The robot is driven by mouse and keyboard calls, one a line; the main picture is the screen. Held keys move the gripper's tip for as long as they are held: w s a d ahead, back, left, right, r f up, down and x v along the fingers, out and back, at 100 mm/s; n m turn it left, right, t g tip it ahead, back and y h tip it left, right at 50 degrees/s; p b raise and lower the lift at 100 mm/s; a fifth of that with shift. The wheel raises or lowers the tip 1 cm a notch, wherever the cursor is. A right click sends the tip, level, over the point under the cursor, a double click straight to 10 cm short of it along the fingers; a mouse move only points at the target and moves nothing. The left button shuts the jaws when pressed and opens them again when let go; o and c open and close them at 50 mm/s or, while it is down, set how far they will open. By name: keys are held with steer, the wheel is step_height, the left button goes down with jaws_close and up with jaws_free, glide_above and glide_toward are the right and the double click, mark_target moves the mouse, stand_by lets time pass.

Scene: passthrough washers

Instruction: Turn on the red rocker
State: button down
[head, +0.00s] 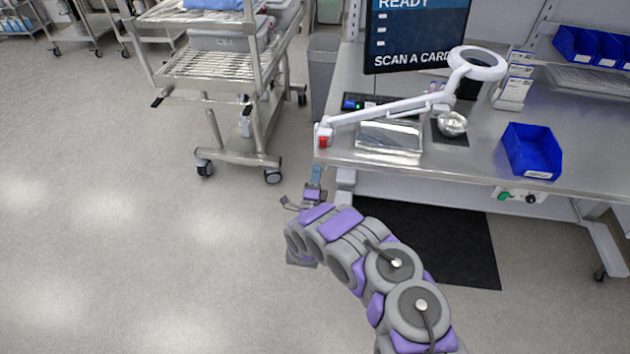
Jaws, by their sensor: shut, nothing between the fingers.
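A small red part that looks like the red rocker (323,142) sits on the white base of a magnifier lamp (400,107) at the near left corner of the steel bench (345,156). Its on or off position is too small to tell. My gripper (317,169) is shut and empty. It points up at the bench corner, just below the red part in the picture, with a small visible gap between them.
A steel tray (390,136), a metal bowl (452,124) and a blue bin (532,150) stand on the bench. A screen (415,36) is behind. A wheeled wire cart (235,150) stands left of the bench. The floor at left is clear.

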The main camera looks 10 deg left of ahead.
mark_target(322, 141)
steer(key=b+x, duration=0.2)
steer(key=x, duration=0.7)
steer(key=shift+r+b, duration=0.1)
steer(key=shift+b, duration=0.2)
steer(key=shift+w+r, duration=0.1)
